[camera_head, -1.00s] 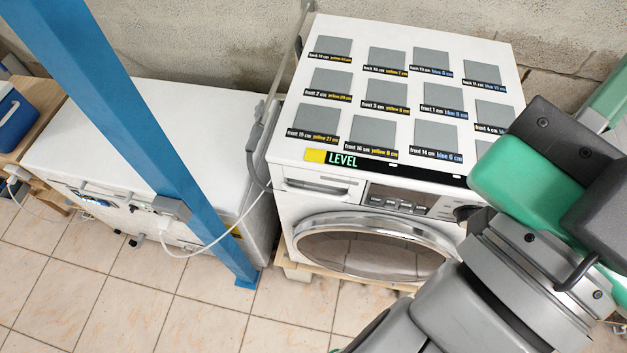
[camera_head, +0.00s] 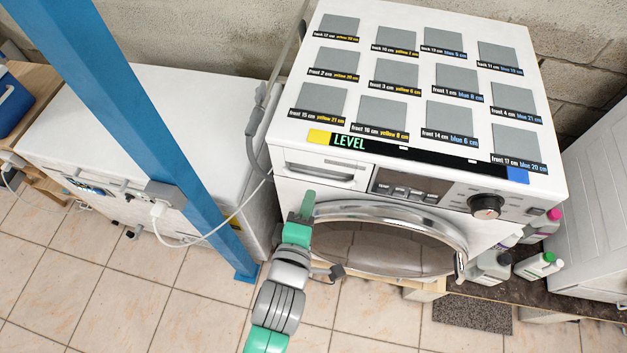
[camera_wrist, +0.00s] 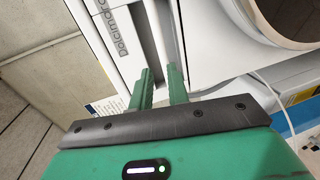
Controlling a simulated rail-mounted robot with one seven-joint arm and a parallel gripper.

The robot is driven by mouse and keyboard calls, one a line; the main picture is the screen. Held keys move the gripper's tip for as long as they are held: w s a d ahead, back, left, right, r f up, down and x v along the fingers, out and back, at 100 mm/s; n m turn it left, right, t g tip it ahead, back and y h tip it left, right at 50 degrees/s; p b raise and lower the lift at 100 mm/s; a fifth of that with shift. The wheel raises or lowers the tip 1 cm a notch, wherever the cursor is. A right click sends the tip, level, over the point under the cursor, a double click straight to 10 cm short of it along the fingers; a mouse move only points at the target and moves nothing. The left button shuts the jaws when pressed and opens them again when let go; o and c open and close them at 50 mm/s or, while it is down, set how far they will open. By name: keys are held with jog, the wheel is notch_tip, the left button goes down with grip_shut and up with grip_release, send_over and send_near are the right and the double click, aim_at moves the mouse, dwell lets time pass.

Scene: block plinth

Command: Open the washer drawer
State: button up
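The white washer (camera_head: 549,178) stands at centre right in the head view, with a round door below its control panel. Its drawer (camera_head: 325,172) is at the upper left of the front and looks shut, flush with the panel. My gripper (camera_head: 305,203) is in front of the washer, just below and left of the drawer. In the wrist view, its two green fingers (camera_wrist: 160,76) are apart and point at the drawer front (camera_wrist: 130,28). The fingertips are close to the pale handle bar (camera_wrist: 162,38); I cannot tell if they touch it.
A blue post (camera_head: 135,120) stands left of the washer, before a white chest (camera_head: 90,130). A hose (camera_head: 256,125) runs down the washer's left side. Bottles (camera_head: 490,268) stand at the right. A white cabinet (camera_head: 600,200) is at the far right. Tiled floor is open in front.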

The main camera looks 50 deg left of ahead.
aim_at(315, 181)
jog(key=p+x, duration=0.1)
jog(key=x, duration=0.7)
jog(key=shift+s+f+p, duration=0.2)
jog(key=shift+p, duration=0.2)
grip_shut()
